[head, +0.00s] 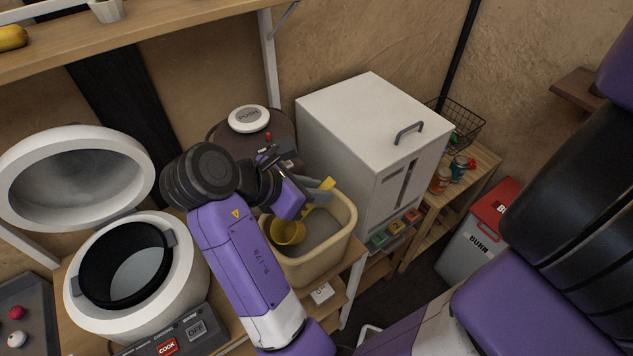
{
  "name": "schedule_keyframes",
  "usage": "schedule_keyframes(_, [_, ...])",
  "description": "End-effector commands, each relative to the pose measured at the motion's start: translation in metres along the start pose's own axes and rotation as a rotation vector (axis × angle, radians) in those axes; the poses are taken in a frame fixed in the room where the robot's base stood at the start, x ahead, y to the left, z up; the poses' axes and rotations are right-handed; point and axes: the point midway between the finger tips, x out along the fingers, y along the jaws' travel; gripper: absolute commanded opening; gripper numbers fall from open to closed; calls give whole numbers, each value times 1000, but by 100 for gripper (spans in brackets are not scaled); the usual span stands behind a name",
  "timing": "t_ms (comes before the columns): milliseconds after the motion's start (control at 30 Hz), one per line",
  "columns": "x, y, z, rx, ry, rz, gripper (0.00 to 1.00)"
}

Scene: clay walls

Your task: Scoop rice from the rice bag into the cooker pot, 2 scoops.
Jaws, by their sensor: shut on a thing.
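My gripper (312,190) is shut on the handle of a yellow scoop (288,232). The scoop's bowl is inside the upper part of a beige, open-topped container (341,247), above or near a greyish fill; I cannot tell if they touch. I cannot tell whether the scoop holds rice. This container is the only thing here resembling the rice bag. The cooker (188,288) stands at the left with its white lid (75,170) raised. Its black pot (97,263) shows a pale grey bottom; I cannot tell if rice lies there.
A white cabinet (345,120) stands right behind the beige container. A round push-button device (249,119) is behind my gripper. A wooden shelf (150,38) crosses above. A red-lidded BURN bin (478,235) is at the right.

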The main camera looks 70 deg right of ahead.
Motion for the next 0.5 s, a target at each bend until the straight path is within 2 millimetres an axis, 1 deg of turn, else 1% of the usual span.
schedule_keyframes(500, [23, 0, -26, -1, -1, 0, 0])
